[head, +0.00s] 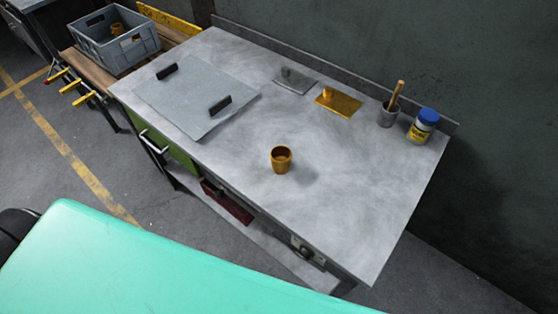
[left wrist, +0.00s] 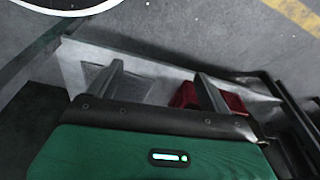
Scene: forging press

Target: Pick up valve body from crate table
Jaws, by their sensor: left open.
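A small brass-coloured cup-shaped part (head: 281,161), looking like a valve body, stands upright on the grey workbench. More brass-coloured pieces (head: 118,30) lie inside a grey crate (head: 116,56) on a wooden-topped table (head: 91,68) at the upper left; their full shape is hidden by the crate walls. In the left wrist view my left gripper (left wrist: 160,71) is open, with nothing seen between its fingers. It points toward a low grey shelf with red items (left wrist: 186,95). Neither gripper shows in the head view.
The workbench (head: 350,190) also holds a grey plate with two black handles (head: 195,95), a small grey plate (head: 295,80), a yellow plate (head: 339,102), a cup with a brush (head: 389,113) and a blue-lidded jar (head: 423,126). Open floor (head: 60,165) lies left of the bench.

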